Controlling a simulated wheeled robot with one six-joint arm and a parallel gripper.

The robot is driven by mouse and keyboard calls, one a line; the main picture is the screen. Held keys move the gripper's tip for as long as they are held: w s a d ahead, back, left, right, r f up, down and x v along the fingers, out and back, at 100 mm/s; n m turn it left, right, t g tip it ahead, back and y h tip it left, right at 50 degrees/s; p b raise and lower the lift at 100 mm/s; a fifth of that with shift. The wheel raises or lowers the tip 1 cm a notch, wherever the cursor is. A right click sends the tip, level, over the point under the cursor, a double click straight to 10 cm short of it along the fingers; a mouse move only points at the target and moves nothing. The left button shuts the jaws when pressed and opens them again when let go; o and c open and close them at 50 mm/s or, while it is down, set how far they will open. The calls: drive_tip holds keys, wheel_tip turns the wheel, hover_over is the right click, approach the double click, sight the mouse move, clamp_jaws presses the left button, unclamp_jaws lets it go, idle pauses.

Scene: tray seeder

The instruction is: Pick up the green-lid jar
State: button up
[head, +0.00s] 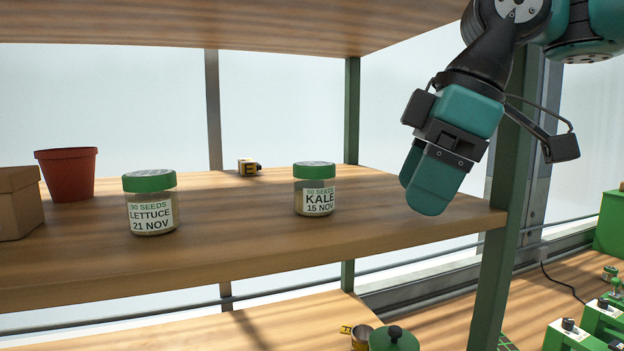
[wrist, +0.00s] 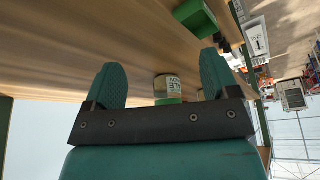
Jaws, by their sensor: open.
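Two glass jars with green lids stand upright on the wooden shelf. The one labelled KALE, 15 NOV (head: 314,190) stands nearer my gripper; the one labelled LETTUCE, 21 NOV (head: 150,204) is farther left. My gripper (head: 425,182) is open and empty, to the right of the KALE jar, near the shelf's right end, and apart from it. In the wrist view the picture is upside down; the KALE jar (wrist: 167,83) shows beyond and between the open fingers (wrist: 163,78). A pale shape beside the right finger is mostly hidden.
A green post (head: 500,245) stands right of my gripper. An upper shelf (head: 200,22) is overhead. Shelf space around the KALE jar is clear.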

sight(316, 164)
drive_tip(key=shift+w+a, duration=0.3)
drive_tip(key=a, duration=0.2)
drive_tip(key=w+a, duration=0.1)
drive_tip(key=a, duration=0.1)
drive_tip(key=w+a, duration=0.1)
drive_tip(key=a, duration=0.2)
drive_tip(key=shift+w+r, duration=0.1)
drive_tip(key=shift+w, duration=0.15)
drive_tip(key=a, duration=0.2)
drive_tip(key=w+a+p, duration=0.1)
drive_tip(key=a, duration=0.1)
drive_tip(key=shift+w, duration=0.1)
drive_tip(key=shift+a+f, duration=0.15)
drive_tip(key=shift+f, duration=0.4)
drive_tip(key=c, duration=1)
